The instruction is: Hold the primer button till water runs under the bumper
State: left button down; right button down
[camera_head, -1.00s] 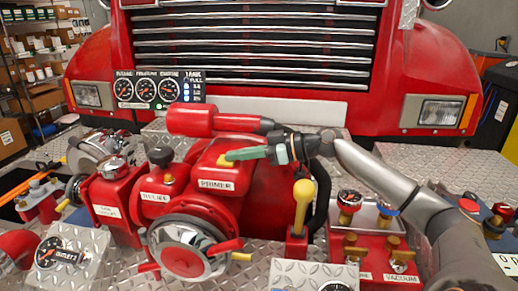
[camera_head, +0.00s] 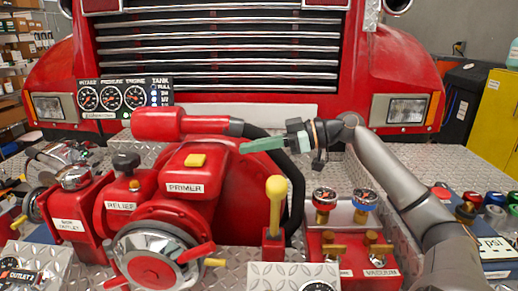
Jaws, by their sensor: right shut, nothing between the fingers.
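The yellow primer button (camera_head: 196,160) sits on top of the red box labelled PRIMER (camera_head: 185,188), left of centre. My right gripper (camera_head: 243,148), with green fingers, is shut and empty. Its tips are to the right of the button and apart from it. The truck's pale bumper (camera_head: 290,112) runs behind the pump, below the grille. The tread plate (camera_head: 345,165) under it looks like bare metal where it shows; the pump and hose hide part of it. My left gripper is not in view.
A yellow-knobbed lever (camera_head: 275,200) stands right of the primer box. A black hose (camera_head: 290,175) curves behind it. The RELIEF valve (camera_head: 124,185) and a chrome round cap (camera_head: 150,250) are close on the left. A gauge panel (camera_head: 125,97) stands behind.

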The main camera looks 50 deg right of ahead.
jog(key=shift+s+d+r, duration=0.15)
jog(key=shift+s+d, duration=0.3)
jog(key=shift+s, duration=0.1)
